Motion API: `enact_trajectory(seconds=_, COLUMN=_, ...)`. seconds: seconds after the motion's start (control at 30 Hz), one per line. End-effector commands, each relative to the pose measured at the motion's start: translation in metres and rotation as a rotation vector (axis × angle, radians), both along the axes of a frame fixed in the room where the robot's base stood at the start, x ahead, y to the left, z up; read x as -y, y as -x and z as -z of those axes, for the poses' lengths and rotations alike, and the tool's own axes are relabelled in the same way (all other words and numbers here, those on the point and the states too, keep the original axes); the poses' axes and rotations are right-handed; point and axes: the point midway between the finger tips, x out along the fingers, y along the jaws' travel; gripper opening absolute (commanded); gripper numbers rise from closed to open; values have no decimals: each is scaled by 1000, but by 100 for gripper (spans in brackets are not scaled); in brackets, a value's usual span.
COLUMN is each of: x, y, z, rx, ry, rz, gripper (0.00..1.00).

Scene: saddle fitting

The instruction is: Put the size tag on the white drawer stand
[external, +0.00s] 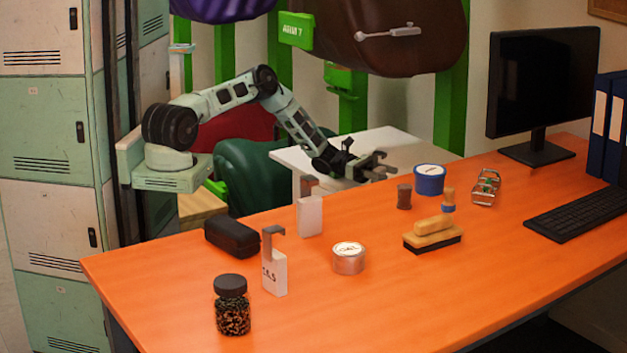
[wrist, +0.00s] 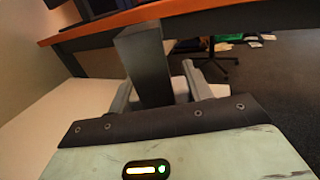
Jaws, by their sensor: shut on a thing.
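My gripper (external: 380,167) is over the white drawer stand (external: 405,140) behind the desk. In the wrist view my gripper (wrist: 158,92) is shut on a dark grey bar-shaped thing (wrist: 145,62). I cannot tell whether this is a size tag or whether it touches the stand. Two white tags with hooked tops stand on the orange desk: a front one with dark writing (external: 275,274) and one farther back (external: 310,216). Both are apart from my gripper. The stand's front is mostly hidden by the desk.
The orange desk (external: 300,318) holds a dark case (external: 232,237), a jar (external: 232,310), a silver tin (external: 348,259), a blue tin (external: 429,181), a brush (external: 432,236) and metal stirrups (external: 486,188). A brown saddle (external: 405,50) hangs on green racking above the stand.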

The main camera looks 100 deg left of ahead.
Motion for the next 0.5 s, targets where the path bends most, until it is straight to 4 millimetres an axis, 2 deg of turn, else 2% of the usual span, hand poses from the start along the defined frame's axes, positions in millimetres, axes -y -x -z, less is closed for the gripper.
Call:
enact_trajectory(seconds=0.1, x=0, y=0, z=4, rx=0, ry=0, rz=0, gripper=25)
enact_trajectory(seconds=0.13, x=0, y=0, z=3, rx=0, ry=0, rz=0, gripper=58)
enact_trajectory(seconds=0.2, x=0, y=0, z=3, rx=0, ry=0, rz=0, gripper=71)
enact_trajectory(seconds=0.5, x=0, y=0, z=0, rx=0, ry=0, rz=0, gripper=71)
